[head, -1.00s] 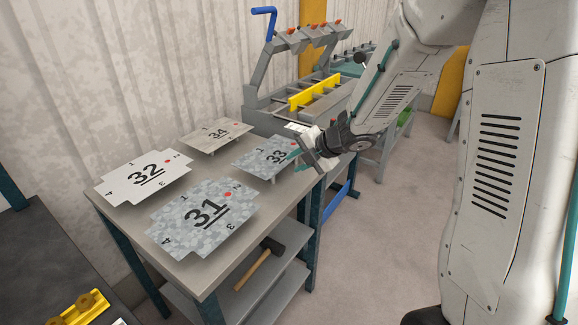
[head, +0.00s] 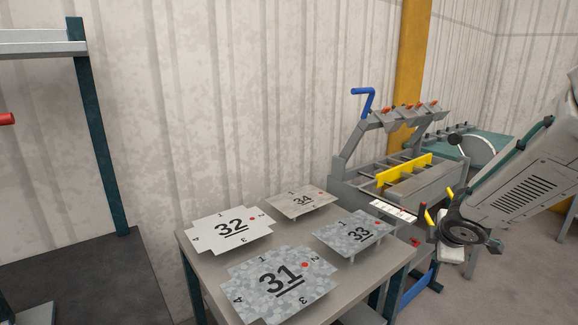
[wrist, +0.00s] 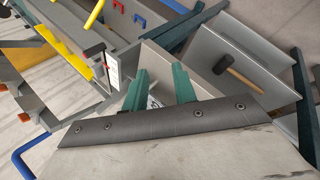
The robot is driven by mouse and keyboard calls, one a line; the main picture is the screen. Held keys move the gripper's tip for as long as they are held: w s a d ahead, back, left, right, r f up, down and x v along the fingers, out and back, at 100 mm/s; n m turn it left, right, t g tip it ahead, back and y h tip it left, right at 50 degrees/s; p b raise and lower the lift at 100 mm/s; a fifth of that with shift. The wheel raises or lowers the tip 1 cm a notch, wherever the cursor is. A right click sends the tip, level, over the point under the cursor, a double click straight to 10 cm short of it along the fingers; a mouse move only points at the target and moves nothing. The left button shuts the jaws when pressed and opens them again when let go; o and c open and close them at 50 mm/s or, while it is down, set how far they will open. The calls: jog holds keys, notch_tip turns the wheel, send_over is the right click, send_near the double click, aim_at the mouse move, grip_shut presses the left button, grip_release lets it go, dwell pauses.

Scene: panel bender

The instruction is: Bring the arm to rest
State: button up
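My gripper (head: 448,222) is at the right of the head view, at the end of my arm, which comes in from the right edge. It is in front of the bender and to the right of the sheet table. In the wrist view my gripper (wrist: 159,82) shows two teal fingers standing apart, with nothing held between them. Part of a pale marked sheet shows behind the fingers, below their level. In the head view the fingers themselves are hard to make out.
A grey table (head: 205,277) bears sheets 31 (head: 262,303), 32 (head: 213,237), 33 (head: 338,240) and 34 (head: 285,207). The panel bender (head: 345,190) with a blue handle stands behind. A hammer (wrist: 222,65) lies on a lower shelf. Floor at right looks open.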

jog(key=s+d+r+m+g+h, duration=0.2)
jog(key=s+r+m+g, duration=0.15)
jog(key=s+m, duration=0.5)
jog(key=s+a+r+m+y, duration=0.1)
jog(key=s+a+r, duration=0.1)
jog(key=s+a, duration=0.2)
jog(key=s+a+r+m+g+y, duration=0.1)
jog(key=s+a+r+m+y, duration=0.1)
jog(key=s, duration=0.8)
jog(key=s+a+r+m+g+y, duration=0.1)
jog(key=s+a+r+m, duration=0.1)
jog(key=s+a+r, duration=0.2)
jog(key=s+a, duration=0.3)
jog(key=s, duration=0.1)
jog(key=shift+r, duration=0.25)
jog(key=shift+a+m, duration=0.1)
jog(key=shift+m, duration=0.15)
